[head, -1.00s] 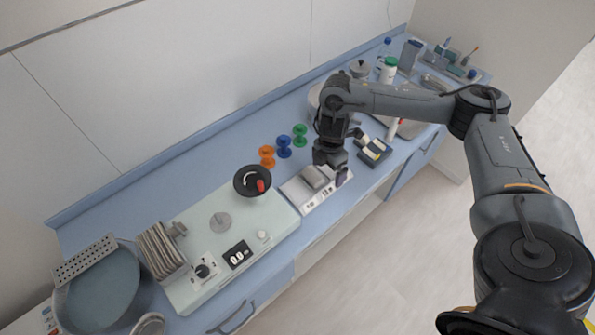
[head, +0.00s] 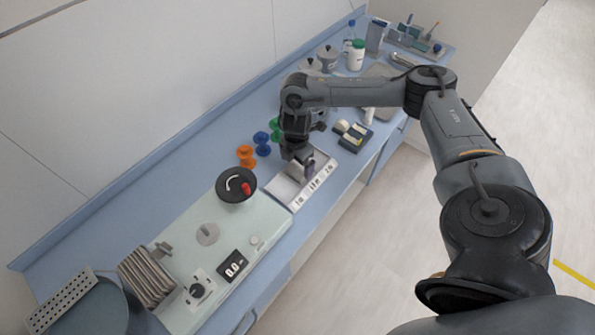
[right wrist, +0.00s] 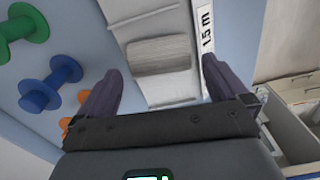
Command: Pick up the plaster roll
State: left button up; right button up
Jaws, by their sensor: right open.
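The plaster roll (right wrist: 160,54) is a pale grey ribbed cylinder lying on a white board marked in metres (right wrist: 148,20). In the head view the roll (head: 301,168) shows partly behind my right gripper (head: 296,156), and the board (head: 284,189) lies on the blue counter. My right gripper is just above the roll. In the right wrist view its two dark fingers (right wrist: 160,70) are open and apart, one toward each end of the roll, with nothing held. My left gripper is not in view.
Green, blue (right wrist: 50,84) and orange (head: 245,156) spools stand left of the board. A pale machine (head: 232,240) with a black dial is nearer. A dark tray of small rolls (head: 353,136) lies to the right. Jars and a bottle (head: 356,55) stand farther back.

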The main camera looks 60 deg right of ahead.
aim_at(297, 168)
jog(key=shift+f, duration=1.85)
jog(key=shift+c, duration=0.2)
jog(key=c, duration=0.9)
